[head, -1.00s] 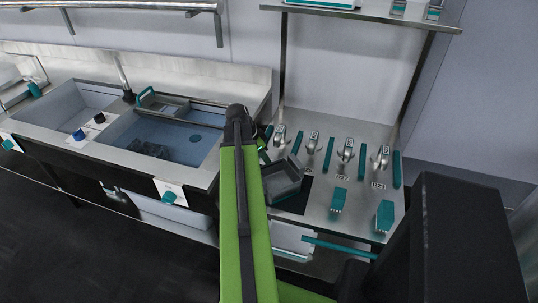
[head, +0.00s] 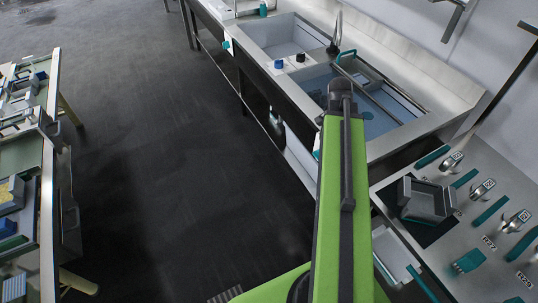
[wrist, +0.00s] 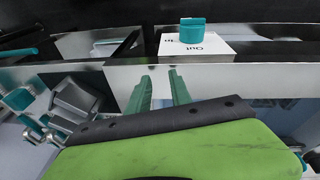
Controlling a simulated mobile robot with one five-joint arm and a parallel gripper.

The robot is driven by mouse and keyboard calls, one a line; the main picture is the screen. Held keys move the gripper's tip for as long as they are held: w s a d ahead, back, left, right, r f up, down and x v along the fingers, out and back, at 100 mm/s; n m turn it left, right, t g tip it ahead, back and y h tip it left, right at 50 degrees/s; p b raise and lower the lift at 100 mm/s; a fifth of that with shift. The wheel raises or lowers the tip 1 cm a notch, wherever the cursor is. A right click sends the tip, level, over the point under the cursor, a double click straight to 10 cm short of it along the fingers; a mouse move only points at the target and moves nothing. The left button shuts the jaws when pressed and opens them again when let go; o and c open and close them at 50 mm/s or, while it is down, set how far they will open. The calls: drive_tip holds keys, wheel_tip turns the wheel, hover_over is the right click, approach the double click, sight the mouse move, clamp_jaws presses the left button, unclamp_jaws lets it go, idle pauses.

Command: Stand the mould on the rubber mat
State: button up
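The mould (head: 428,203), a grey square-sided box, rests on the black rubber mat (head: 421,233) on the steel bench at the right of the head view. It covers much of the mat; I cannot tell whether it sits fully flat. A grey box that looks like the mould (wrist: 76,98) also shows at the left of the wrist view. My gripper (wrist: 160,90) shows two green fingers in the wrist view, apart with nothing between them. They point towards the sink counter's front, away from the mould. In the head view my green arm hides the gripper.
The sink counter with two basins (head: 287,37) runs along the back. Teal bars and metal clamps (head: 481,187) line the bench beyond the mat. Another cluttered bench (head: 30,180) stands at the left. Open dark floor (head: 190,150) lies between. A labelled white plate (wrist: 198,44) is near my fingers.

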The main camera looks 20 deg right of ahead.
drive_tip(key=w+a+n, duration=0.2)
drive_tip(key=a+n, duration=0.3)
drive_tip(key=a, duration=0.7)
drive_tip(key=w+a+n+y, duration=0.1)
drive_tip(key=w+a+n, duration=0.2)
drive_tip(key=a, duration=0.9)
drive_tip(key=w+a+n+y, duration=0.1)
drive_tip(key=w+a+n, duration=0.2)
drive_tip(key=a+n, duration=0.4)
drive_tip(key=a, duration=0.5)
drive_tip(key=shift+a+f+t, duration=0.2)
drive_tip(key=shift+a+t, duration=0.2)
drive_tip(key=shift+w, duration=0.1)
